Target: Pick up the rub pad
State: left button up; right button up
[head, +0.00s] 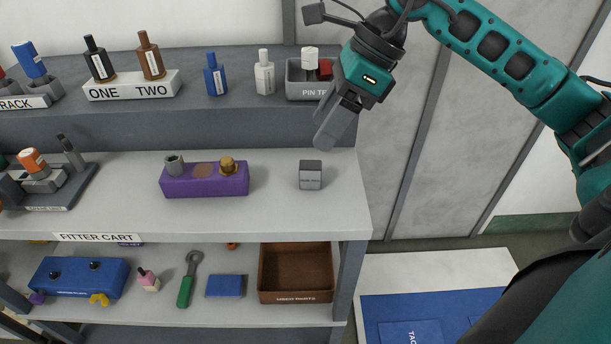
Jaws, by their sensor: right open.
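A small grey block (310,175) with a label too small to read sits on the cart's upper shelf, near its right end. It may be the rub pad. A flat blue block (225,286) lies on the lower shelf, and I cannot tell whether that is the rub pad instead. My right gripper (328,140) comes in from the upper right, its fingers pointing down and left. It is open and empty, a little above and behind the grey block in the picture, apart from it. My left gripper is out of view.
A purple block (204,181) with fittings stands left of the grey block. A grey bin (306,90) is on the back ledge behind the gripper. A brown used-parts box (295,274) and a green-handled wrench (188,279) lie below. The shelf around the grey block is clear.

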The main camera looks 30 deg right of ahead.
aim_at(313, 164)
jog(key=shift+h, duration=0.8)
jog(key=f, duration=0.2)
jog(key=w+f, duration=0.1)
jog(key=f, duration=0.1)
jog(key=f+b, duration=0.1)
jog(key=f, duration=0.1)
jog(key=shift+w+d+f, duration=0.1)
jog(key=shift+w+d, duration=0.1)
jog(key=shift+w, duration=0.15)
jog(key=x, duration=0.5)
jog(key=shift+w+d+f+b, duration=0.1)
jog(key=shift+w+f+b, duration=0.2)
jog(key=shift+f+b, duration=0.05)
jog(key=c, duration=1)
